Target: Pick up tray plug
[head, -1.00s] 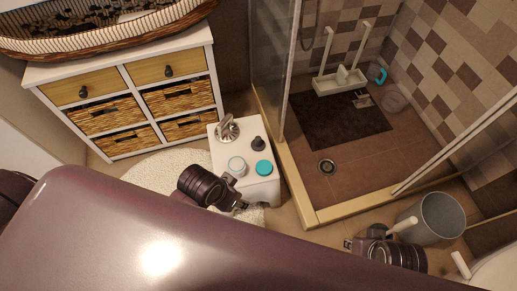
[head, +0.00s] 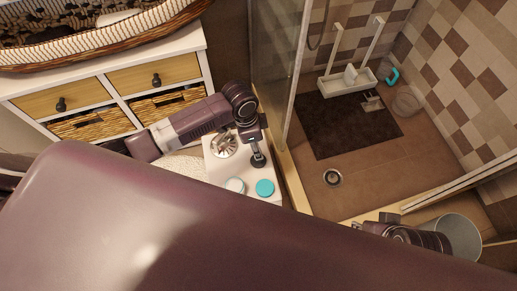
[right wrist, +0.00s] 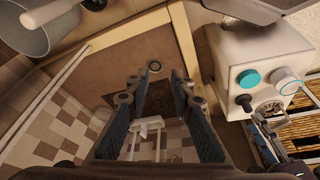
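A white stool-like stand (head: 215,165) holds a shiny metal strainer-like piece (head: 224,145), a small dark upright knob-shaped piece (head: 258,160), a white-lidded jar (head: 235,186) and a teal-lidded jar (head: 265,188). The dark piece, which may be the tray plug, also shows in the right wrist view (right wrist: 243,102). My left gripper (head: 254,142) points down just above the dark piece in the head view; contact and finger opening are unclear. My right gripper (right wrist: 158,92) is open and empty, away from the stand; it is partly hidden in the head view.
The shower pan (head: 350,190) lies right of the stand, with a round drain (head: 333,177), dark mat (head: 340,125) and handled white tray (head: 345,82). A white cabinet (head: 195,55) with drawers stands behind. A grey bucket (head: 462,235) is near my right arm.

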